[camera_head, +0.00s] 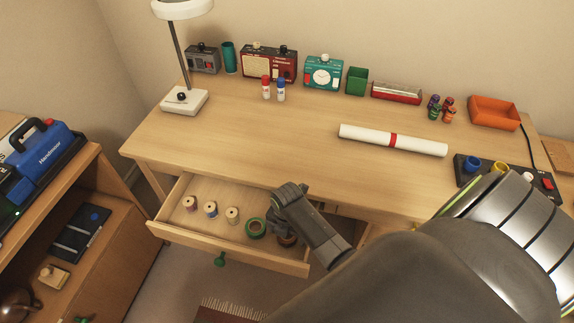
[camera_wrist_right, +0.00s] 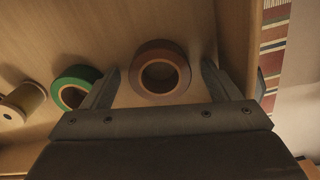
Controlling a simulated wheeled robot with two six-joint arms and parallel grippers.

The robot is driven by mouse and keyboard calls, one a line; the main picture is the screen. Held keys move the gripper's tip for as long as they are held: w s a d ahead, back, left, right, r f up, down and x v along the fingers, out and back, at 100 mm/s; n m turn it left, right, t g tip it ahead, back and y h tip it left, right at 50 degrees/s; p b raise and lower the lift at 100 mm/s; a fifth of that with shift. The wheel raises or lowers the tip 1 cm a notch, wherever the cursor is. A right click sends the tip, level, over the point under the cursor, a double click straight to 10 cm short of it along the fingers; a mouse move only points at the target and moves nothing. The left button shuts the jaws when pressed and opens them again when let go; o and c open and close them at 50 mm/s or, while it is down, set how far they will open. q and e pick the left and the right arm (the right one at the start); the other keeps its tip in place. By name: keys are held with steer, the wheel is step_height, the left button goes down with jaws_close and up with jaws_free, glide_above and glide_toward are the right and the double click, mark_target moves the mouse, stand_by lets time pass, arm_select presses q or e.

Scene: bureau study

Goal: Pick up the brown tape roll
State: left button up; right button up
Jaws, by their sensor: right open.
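The brown tape roll (camera_wrist_right: 160,72) lies flat in the open drawer (camera_head: 185,236). In the right wrist view it sits between the two fingers of my right gripper (camera_wrist_right: 160,85), which is open around it with a gap on each side. In the head view my right gripper (camera_head: 285,222) reaches down into the drawer's right end and hides most of the brown roll (camera_head: 287,240). A green tape roll (camera_head: 255,229) lies just left of the gripper. It also shows in the right wrist view (camera_wrist_right: 72,78), outside the left finger. My left gripper is not in view.
Several thread spools (camera_head: 211,209) stand in the drawer's left part. The drawer's front wall (camera_head: 230,250) and the desk edge above it are close to my right gripper. A white paper roll (camera_head: 392,140) lies on the desk (camera_head: 250,140).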

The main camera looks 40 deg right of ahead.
steer(key=c, duration=1.1)
